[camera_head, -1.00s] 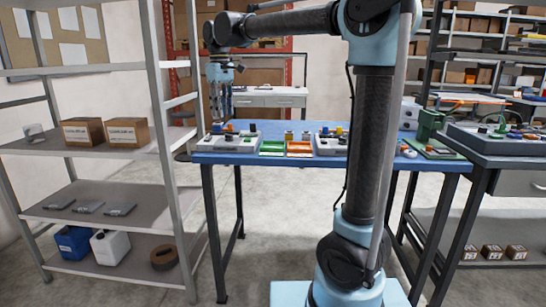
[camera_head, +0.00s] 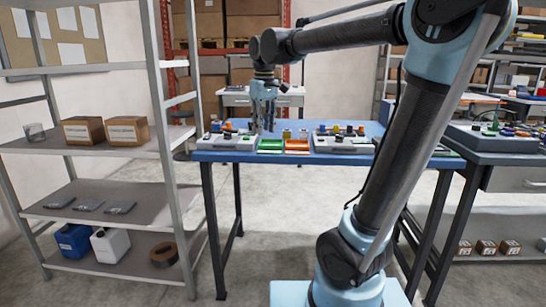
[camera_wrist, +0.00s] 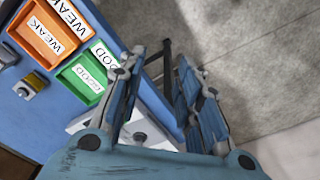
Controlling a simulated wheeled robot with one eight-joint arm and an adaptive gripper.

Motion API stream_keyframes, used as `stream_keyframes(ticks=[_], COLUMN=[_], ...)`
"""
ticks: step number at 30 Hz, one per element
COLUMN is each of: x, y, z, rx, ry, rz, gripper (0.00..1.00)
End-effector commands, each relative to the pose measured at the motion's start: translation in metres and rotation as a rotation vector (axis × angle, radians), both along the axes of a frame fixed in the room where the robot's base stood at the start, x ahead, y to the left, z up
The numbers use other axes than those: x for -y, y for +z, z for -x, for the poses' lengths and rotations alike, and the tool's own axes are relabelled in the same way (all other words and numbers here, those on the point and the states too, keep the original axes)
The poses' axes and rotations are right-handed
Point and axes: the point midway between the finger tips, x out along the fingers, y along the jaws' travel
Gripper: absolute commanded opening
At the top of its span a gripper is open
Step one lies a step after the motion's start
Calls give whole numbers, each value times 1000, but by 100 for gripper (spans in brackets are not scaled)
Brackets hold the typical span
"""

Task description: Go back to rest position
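My gripper (camera_head: 264,128) hangs fingers-down over the left part of the blue table (camera_head: 222,157) in the head view. In the wrist view, the fingers of my gripper (camera_wrist: 160,72) stand apart with nothing between them, so it is open and empty. Beyond them show the table's edge and grey floor. A green tray (camera_head: 270,146) and an orange tray (camera_head: 297,146) sit side by side on the table. In the wrist view the orange tray (camera_wrist: 45,36) is labelled "WEAK" and the green tray (camera_wrist: 84,77) "GOOD".
A pale block with coloured knobs (camera_head: 228,142) stands left of the trays, another (camera_head: 343,144) to their right. A grey metal shelf (camera_head: 95,152) with boxes stands left of the table. A second workbench (camera_head: 495,150) is at the right. Open floor lies in front.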

Motion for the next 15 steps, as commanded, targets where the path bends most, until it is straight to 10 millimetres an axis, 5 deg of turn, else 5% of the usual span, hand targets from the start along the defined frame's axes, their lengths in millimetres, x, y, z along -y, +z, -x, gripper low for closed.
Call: stream_keyframes(ticks=[6,15], x=[71,144], y=[-41,-110], z=[35,92], rx=[25,62], ry=[-149,-346], rz=[-15,-32], gripper=[32,32])
